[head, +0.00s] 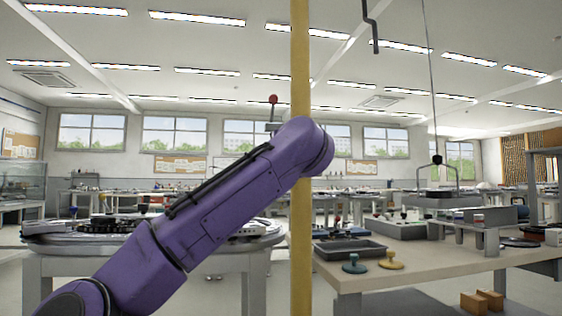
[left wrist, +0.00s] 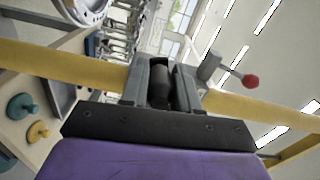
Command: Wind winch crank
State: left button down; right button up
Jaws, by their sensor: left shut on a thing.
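A yellow post (head: 300,230) stands upright in the middle of the head view, with my purple left arm reaching up to it. A grey fitting (left wrist: 208,68) with a short rod and red ball (left wrist: 250,81) shows at the post in the left wrist view; the red ball also shows in the head view (head: 273,99). My left gripper (left wrist: 162,84) is shut on a dark cylindrical crank grip (left wrist: 160,88) between its fingers. The rest of the crank is hidden. A thin cable (head: 429,75) drops to a dark weight (head: 437,159) above a framed tray (head: 447,200). My right gripper is out of view.
A workbench (head: 345,275) stands at right with a grey tray (head: 349,248), a teal knobbed disc (head: 354,265) and a yellow one (head: 391,260). A round table (head: 60,240) is at left. A dark bent rod (head: 372,25) hangs overhead. Wooden blocks (head: 474,302) lie low at right.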

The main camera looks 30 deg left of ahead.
pick_arm(q)
jog(key=shift+w, duration=0.1)
jog(key=c, duration=0.9)
grip_release()
jog(key=shift+d, duration=0.1)
jog(key=b+v, duration=0.1)
jog(key=v, duration=0.9)
jog(key=shift+d, duration=0.2)
